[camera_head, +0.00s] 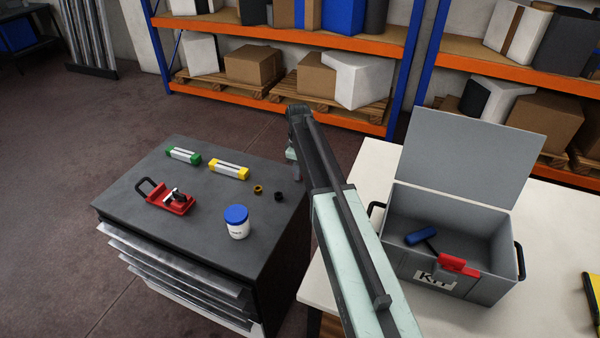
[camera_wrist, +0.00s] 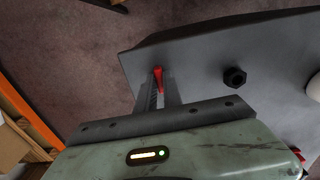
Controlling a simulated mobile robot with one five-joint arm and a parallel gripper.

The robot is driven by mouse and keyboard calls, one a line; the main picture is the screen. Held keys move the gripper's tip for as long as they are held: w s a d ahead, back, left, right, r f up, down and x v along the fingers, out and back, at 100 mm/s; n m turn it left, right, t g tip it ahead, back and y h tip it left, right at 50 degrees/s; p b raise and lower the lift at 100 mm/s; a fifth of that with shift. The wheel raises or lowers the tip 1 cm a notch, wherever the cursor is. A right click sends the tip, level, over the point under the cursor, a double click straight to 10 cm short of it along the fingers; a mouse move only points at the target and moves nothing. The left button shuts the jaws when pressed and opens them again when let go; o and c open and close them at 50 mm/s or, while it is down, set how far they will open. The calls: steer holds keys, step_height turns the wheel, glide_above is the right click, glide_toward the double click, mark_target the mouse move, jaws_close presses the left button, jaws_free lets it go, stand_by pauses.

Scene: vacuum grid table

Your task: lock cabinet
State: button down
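The dark grey cabinet (camera_head: 225,258) stands left of centre with several drawers pulled partly out in a stepped fan at its front. Its top also fills much of the wrist view (camera_wrist: 205,70). A small red lever or key (camera_wrist: 158,74) shows at the fingertips near a corner of the cabinet top. My gripper (camera_wrist: 160,86) points down there, its fingers close together with the red piece between them, apparently shut on it. In the head view my gripper (camera_head: 295,166) is at the cabinet's far right corner, and the red piece is mostly hidden.
On the cabinet top are a red clamp tool (camera_head: 168,198), green (camera_head: 183,155) and yellow (camera_head: 229,170) blocks, a blue-lidded jar (camera_head: 237,222) and a black nut (camera_head: 279,195). An open grey toolbox (camera_head: 398,262) stands on the white table (camera_head: 552,230) at right. Shelving stands behind.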

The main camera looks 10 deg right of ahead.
steer(key=shift+d, duration=0.2)
steer(key=shift+a, duration=0.15)
steer(key=shift+m, duration=0.3)
steer(key=shift+a+m, duration=0.15)
steer(key=shift+m, duration=0.75)
steer(key=m, duration=1.1)
steer(key=shift+m, duration=2.2)
